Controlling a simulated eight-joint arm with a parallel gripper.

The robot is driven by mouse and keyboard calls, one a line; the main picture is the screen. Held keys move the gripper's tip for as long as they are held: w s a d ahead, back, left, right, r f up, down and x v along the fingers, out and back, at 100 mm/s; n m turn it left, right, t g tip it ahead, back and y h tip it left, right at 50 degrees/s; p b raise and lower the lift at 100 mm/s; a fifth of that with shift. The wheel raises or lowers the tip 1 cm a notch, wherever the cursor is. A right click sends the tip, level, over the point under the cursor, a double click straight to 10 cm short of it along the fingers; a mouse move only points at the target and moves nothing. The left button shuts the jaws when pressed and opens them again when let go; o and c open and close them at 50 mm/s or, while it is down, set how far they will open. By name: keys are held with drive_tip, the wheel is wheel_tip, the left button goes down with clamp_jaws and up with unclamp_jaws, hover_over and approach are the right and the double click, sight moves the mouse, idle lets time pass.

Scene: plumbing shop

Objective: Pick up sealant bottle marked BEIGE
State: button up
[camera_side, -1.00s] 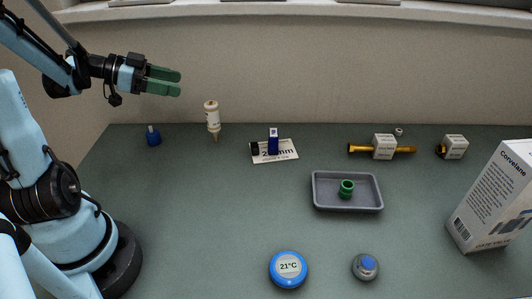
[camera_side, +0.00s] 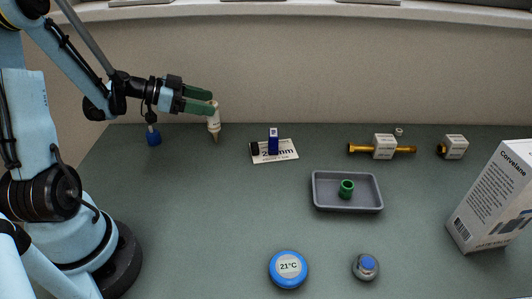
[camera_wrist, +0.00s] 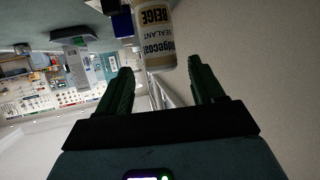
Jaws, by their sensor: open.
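In the wrist view the bottle (camera_wrist: 155,38) shows the words BEIGE and SEALANT, upside down, between and beyond the fingers. My gripper (camera_side: 212,101) is open, its green fingers level with the bottle's upper part. In the wrist view my gripper (camera_wrist: 160,76) has nothing clamped between its fingers. One finger hides part of the bottle's top in the side view. I cannot tell whether they touch.
A blue bottle (camera_side: 153,137) stands below my wrist. A card (camera_side: 287,155) with a dark blue block (camera_side: 273,142) lies to the right. A grey tray (camera_side: 326,207) holds a green fitting (camera_side: 347,188).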

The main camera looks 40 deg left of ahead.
drive_tip(key=x, duration=0.4)
drive_tip(key=shift+w+f, duration=0.15)
drive_tip(key=shift+f, duration=0.1)
drive_tip(key=shift+a, duration=0.1)
drive_tip(key=c, duration=1.1)
drive_tip(key=shift+r, duration=0.1)
